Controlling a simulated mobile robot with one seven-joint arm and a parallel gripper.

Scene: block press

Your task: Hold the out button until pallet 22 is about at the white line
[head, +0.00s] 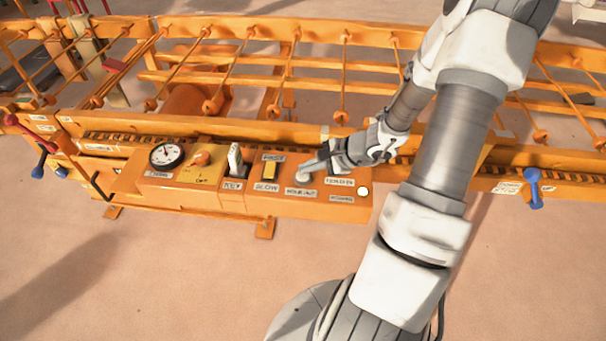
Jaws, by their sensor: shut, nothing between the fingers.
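The orange control panel (215,198) sits on the near side of an orange roller conveyor. My gripper (305,171) is shut and empty, its fingertips over a round pale button (303,178) on the right half of the panel. A small label (300,192) lies just below that button; its words are too small to read surely. The tips look to be touching the button or just above it; I cannot tell whether it is pressed. I see no pallet with the number 22. A small pale mark (324,131) shows on the near rail; I cannot tell if it is the white line.
A white round spot (364,191) is at the panel's right end. A blue handle (533,188) stands farther right. The conveyor's visible rollers (230,72) are bare.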

